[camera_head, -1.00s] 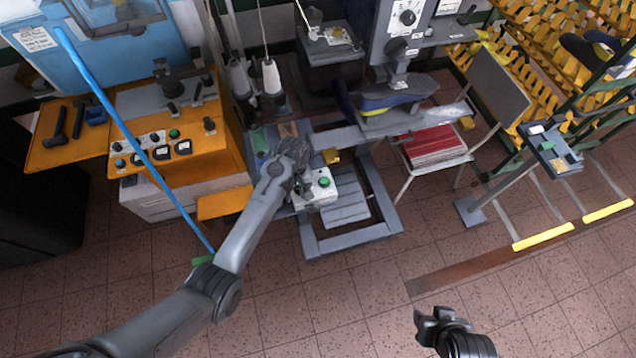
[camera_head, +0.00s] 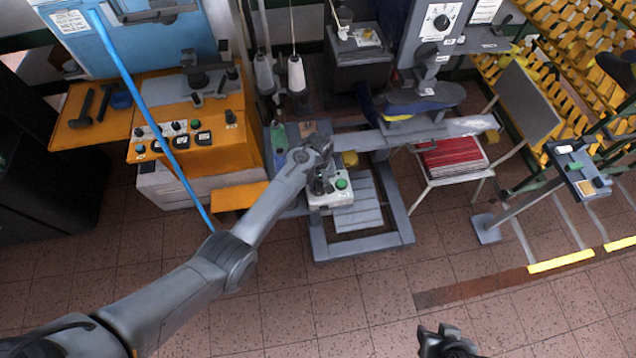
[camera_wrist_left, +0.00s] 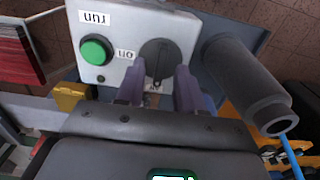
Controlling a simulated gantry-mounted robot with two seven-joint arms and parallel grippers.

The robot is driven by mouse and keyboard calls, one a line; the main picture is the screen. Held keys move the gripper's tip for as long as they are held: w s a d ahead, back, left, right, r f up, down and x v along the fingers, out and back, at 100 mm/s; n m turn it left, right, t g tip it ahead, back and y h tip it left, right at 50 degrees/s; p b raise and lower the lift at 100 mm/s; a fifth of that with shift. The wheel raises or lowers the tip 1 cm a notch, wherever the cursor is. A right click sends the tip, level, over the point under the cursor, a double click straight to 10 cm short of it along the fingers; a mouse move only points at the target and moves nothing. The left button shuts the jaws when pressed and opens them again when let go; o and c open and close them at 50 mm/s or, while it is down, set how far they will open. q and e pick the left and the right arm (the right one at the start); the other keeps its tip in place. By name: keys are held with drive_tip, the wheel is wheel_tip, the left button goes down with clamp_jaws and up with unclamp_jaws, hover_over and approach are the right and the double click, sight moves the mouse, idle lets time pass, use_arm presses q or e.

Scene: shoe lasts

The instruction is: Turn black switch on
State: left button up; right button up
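The black switch (camera_wrist_left: 155,62) is a round knob on a light grey control box (camera_wrist_left: 118,22); the box also shows in the head view (camera_head: 322,203). The knob's ridge runs roughly up and down in the wrist view. An upside-down "on" label is left of it; another label below it is partly hidden. A green button (camera_wrist_left: 96,50) sits further left, by a "run" label. My left gripper (camera_wrist_left: 160,88) is open, its fingers on either side of the knob's lower part; contact is unclear. In the head view, my left gripper (camera_head: 318,180) is over the box. My right gripper (camera_head: 436,332) is at the bottom edge, away from the box.
A dark grey cylinder (camera_wrist_left: 245,85) stands close right of the box in the wrist view. An orange machine (camera_head: 170,95) is to the left, and a chair with a red stack (camera_head: 452,156) is to the right. The tiled floor (camera_head: 300,310) in front is clear.

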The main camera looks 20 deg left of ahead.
use_arm(q)
drive_tip(key=shift+f, duration=0.6)
drive_tip(key=shift+c, duration=0.4)
clamp_jaws()
